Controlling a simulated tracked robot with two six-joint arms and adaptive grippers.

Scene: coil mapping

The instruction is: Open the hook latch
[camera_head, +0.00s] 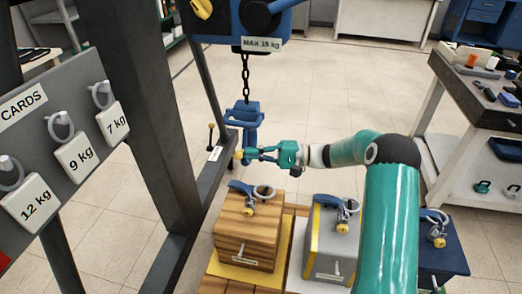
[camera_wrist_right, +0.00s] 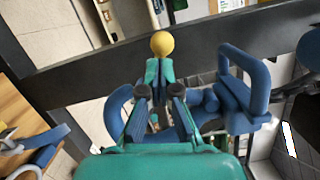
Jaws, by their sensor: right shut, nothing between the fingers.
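The blue hook (camera_head: 249,118) hangs on a black chain below the hoist. Its lower part is partly hidden by my right gripper (camera_head: 257,154). A yellow ball knob (camera_head: 238,154) shows at the gripper's fingertips. In the right wrist view, the blue hook (camera_wrist_right: 243,90) shows as curved pieces on both sides of my right gripper (camera_wrist_right: 157,72). The yellow knob (camera_wrist_right: 161,43) lies just beyond the teal fingertips. The fingers are shut with nothing between them; I cannot tell whether they touch the knob or the latch. My left gripper is out of view.
A wooden crate (camera_head: 236,236), a grey crate (camera_head: 322,251) and a dark blue crate (camera_head: 446,262) stand below, with blue fittings and rings on top. A dark steel frame (camera_head: 165,130) rises left of the hook. A card board (camera_head: 65,125) stands at the left.

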